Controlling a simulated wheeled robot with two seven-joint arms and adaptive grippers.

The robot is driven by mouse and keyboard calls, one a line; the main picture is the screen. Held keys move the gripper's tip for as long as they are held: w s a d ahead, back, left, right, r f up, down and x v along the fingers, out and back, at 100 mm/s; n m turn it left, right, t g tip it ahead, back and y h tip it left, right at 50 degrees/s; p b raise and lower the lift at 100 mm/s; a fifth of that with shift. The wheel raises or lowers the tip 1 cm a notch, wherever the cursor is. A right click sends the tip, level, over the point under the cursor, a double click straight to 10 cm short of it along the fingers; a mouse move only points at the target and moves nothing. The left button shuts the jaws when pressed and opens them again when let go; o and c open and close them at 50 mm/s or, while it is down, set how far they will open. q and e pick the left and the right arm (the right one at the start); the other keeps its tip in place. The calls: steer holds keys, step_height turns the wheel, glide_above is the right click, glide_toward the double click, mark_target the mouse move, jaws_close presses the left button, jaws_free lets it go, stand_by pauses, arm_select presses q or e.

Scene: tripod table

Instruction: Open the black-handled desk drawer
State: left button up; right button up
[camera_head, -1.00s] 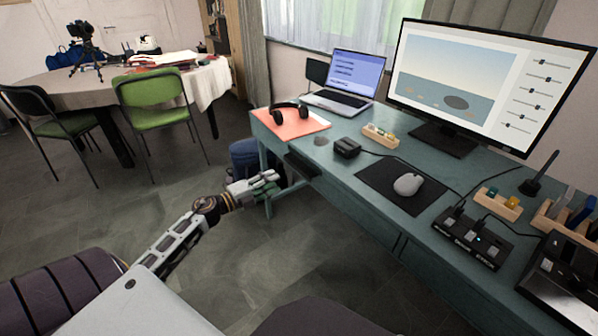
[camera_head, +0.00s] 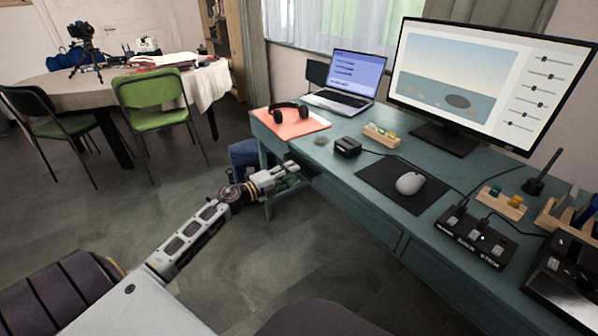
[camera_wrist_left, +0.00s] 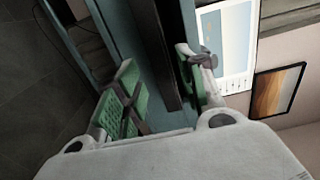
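The teal desk (camera_head: 372,222) stands on the right in the head view, with drawer fronts along its near side. The black drawer handle (camera_wrist_left: 157,48) is a long dark bar in the left wrist view; in the head view my gripper partly covers it. My left gripper (camera_head: 296,168) is at the handle, near the desk's far left end. In the left wrist view my left gripper (camera_wrist_left: 160,92) is open, with one green-padded finger on each side of the bar. A gap shows between the left finger and the bar; contact on the right side is unclear. My right gripper is out of view.
On the desk are headphones (camera_head: 289,107) on an orange folder, a laptop (camera_head: 350,77), a monitor (camera_head: 487,82), a mouse (camera_head: 409,183) and a black box (camera_head: 347,147). A green chair (camera_head: 153,103) stands behind left. The floor before the desk is clear.

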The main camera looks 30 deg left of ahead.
arm_select(q)
steer(key=shift+b+x, duration=0.35)
steer(key=shift+x, duration=1.6)
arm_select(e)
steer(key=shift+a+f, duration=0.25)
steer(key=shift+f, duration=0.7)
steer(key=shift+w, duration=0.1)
arm_select(q)
jaws_close()
